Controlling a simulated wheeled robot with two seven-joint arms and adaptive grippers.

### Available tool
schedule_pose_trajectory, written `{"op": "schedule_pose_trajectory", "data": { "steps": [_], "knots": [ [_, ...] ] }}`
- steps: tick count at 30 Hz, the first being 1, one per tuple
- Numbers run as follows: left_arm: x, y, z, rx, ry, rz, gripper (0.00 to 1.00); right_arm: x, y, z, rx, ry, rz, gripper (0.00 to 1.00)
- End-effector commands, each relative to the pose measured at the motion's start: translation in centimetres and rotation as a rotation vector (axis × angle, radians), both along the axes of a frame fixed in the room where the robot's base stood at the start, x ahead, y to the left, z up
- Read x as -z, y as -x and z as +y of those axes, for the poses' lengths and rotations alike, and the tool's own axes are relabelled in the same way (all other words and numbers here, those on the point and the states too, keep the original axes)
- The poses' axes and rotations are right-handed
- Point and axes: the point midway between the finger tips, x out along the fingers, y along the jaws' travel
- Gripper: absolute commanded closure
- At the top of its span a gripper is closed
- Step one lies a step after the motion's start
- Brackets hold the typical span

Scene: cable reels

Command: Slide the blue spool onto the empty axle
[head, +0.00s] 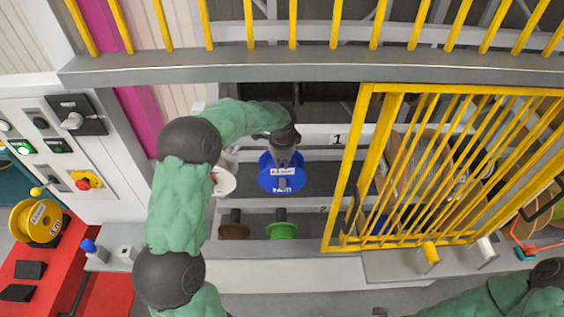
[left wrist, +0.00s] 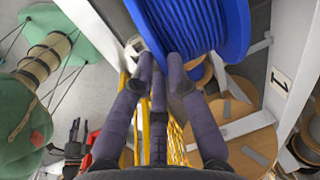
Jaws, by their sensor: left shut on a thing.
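The blue spool (head: 275,181) is in the rack opening in the head view, its flat flange with white labels facing up toward the camera. My left gripper (head: 285,153) is shut on it from above. In the left wrist view the blue spool (left wrist: 205,28) fills the upper middle, and the dark fingers of my left gripper (left wrist: 165,68) press at its lower edge. I cannot make out the empty axle; the spool and my arm cover part of the upper row. My right gripper is not visible; only part of my right arm shows at the lower right.
A white spool (head: 225,179) sits close left of the blue one. Brown (head: 234,231) and green (head: 282,230) spools are in the lower row. A yellow reel (head: 22,222) is at far left.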

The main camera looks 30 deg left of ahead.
Motion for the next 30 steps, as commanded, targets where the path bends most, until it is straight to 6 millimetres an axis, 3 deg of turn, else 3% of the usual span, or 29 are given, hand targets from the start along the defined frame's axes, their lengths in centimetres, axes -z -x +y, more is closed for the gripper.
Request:
{"op": "schedule_pose_trajectory", "data": {
  "steps": [4, 5, 6, 8, 20, 30],
  "knots": [
    [-0.2, -0.1, 0.1, -0.001, -0.002, -0.005, 1.00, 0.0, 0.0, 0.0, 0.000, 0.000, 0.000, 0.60],
    [-0.2, -0.1, 0.1, -0.001, -0.001, -0.004, 0.81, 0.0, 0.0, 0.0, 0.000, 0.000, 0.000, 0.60],
    [-0.1, -0.1, 0.1, -0.001, -0.001, -0.004, 0.70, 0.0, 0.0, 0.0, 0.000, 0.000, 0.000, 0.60],
    [-0.1, -0.1, 0.0, -0.001, -0.001, -0.003, 0.56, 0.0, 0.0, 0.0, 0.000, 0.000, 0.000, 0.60],
    [-0.4, 0.1, -0.1, 0.000, 0.001, 0.003, 0.56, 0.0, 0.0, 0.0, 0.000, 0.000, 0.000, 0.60],
    [-5.3, 0.7, -0.5, 0.000, 0.000, -0.002, 0.56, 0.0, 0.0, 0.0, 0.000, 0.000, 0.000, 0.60]
  ]
}}
